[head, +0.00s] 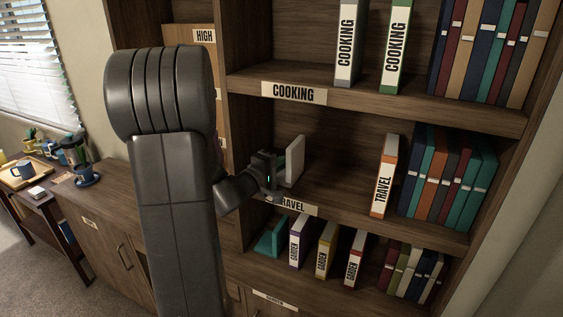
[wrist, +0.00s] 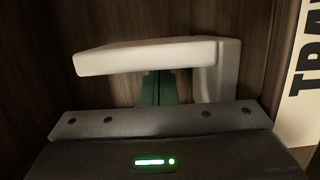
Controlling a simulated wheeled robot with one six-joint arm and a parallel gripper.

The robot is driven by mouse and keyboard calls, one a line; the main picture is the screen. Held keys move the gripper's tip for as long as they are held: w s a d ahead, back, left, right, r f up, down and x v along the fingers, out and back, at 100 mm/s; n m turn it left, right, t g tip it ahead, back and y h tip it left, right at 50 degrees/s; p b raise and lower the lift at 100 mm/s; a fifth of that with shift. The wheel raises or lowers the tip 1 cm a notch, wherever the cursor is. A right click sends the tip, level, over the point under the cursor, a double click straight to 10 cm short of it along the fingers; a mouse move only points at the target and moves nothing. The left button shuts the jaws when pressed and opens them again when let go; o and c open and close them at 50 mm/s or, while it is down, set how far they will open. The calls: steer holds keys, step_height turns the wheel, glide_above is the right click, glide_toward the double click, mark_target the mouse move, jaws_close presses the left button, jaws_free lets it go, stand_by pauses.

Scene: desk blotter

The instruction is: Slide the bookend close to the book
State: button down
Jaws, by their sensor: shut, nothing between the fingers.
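The pale grey bookend (head: 296,160) stands upright on the middle shelf, toward its left side. In the wrist view the bookend (wrist: 150,55) shows as a pale plate with a second part turning down at its right. The orange TRAVEL book (head: 385,177) stands to the right on the same shelf, with a wide gap between them; its white label edge shows in the wrist view (wrist: 303,85). My gripper (head: 279,172) is at the bookend's left side. Its shut, empty green fingertips (wrist: 158,88) show close to the bookend; I cannot tell whether they touch.
Several books (head: 445,180) stand right of the TRAVEL book. A TRAVEL label (head: 296,206) is on the shelf's front edge. The COOKING shelf (head: 370,95) is above, and garden books (head: 326,250) are below. Bare shelf lies between bookend and book.

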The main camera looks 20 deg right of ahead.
steer(key=s+d, duration=0.4)
steer(key=s, duration=0.1)
steer(key=s+d+b, duration=0.1)
steer(key=s+d, duration=0.8)
steer(key=s, duration=0.2)
steer(key=shift+d, duration=0.3)
steer(key=shift+w, duration=0.1)
